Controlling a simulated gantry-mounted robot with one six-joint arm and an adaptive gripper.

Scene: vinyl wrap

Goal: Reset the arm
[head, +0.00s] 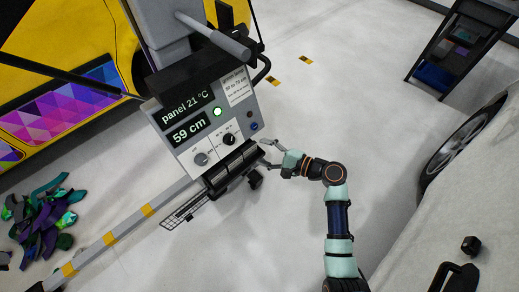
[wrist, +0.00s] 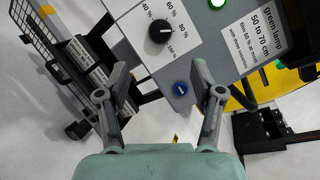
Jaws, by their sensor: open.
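My arm reaches up from the bottom of the head view, and my gripper (head: 265,153) is beside the lower right corner of the grey control box (head: 187,143). In the wrist view my gripper (wrist: 161,82) has its two fingers spread wide with nothing between them. The box's displays read "panel 21 °C" and "59 cm", and its green lamp (head: 217,112) is lit. A black knob (wrist: 160,31) and a blue button (wrist: 181,88) show beyond the fingers. I cannot tell whether a finger touches the box.
A yellow vehicle (head: 90,35) with a colourful wrap panel (head: 65,100) stands at upper left. Dark scraps (head: 42,220) lie on the floor at left. A striped rail (head: 120,232) runs below the box. A pale car (head: 470,190) is at right, with a shelf cart (head: 455,50) behind.

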